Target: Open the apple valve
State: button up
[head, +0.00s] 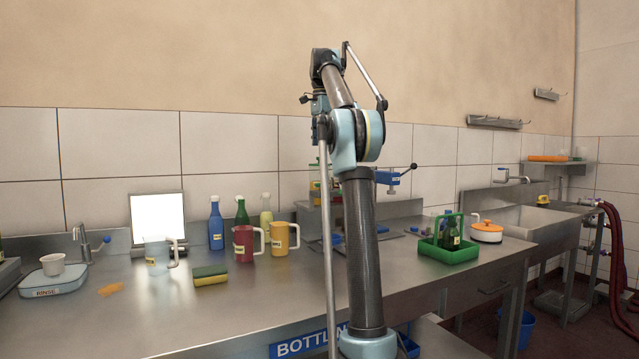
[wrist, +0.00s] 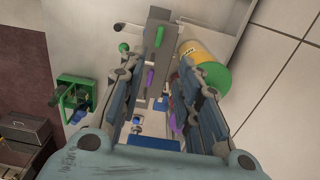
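In the wrist view my gripper (wrist: 157,75) is open, with its two fingers apart and nothing held between them. Ahead of and between the fingers is a steel pump block (wrist: 160,20) with a purple handle (wrist: 149,80) and a green handle (wrist: 159,37). A second green knob (wrist: 124,47) sticks out at its left. No handle's label is readable, so I cannot tell which is the apple valve. A yellow canister with a green end (wrist: 214,78) lies just right of the right finger. In the head view my arm hides most of the pump stand and the gripper.
On the steel counter (head: 240,310) stand a red pitcher (head: 243,242), a yellow pitcher (head: 280,238), a clear pitcher (head: 157,253) and a sponge (head: 210,275). A green crate with bottles (head: 446,252) and an orange-lidded pot (head: 487,232) stand right of my arm. A blue clamp (head: 388,178) is behind.

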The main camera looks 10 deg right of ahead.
aim_at(321, 187)
notch_tip(321, 187, down, 15)
jog(key=shift+s+a+f, duration=0.1)
jog(key=shift+f, duration=0.05)
dwell(0.6)
grip_shut()
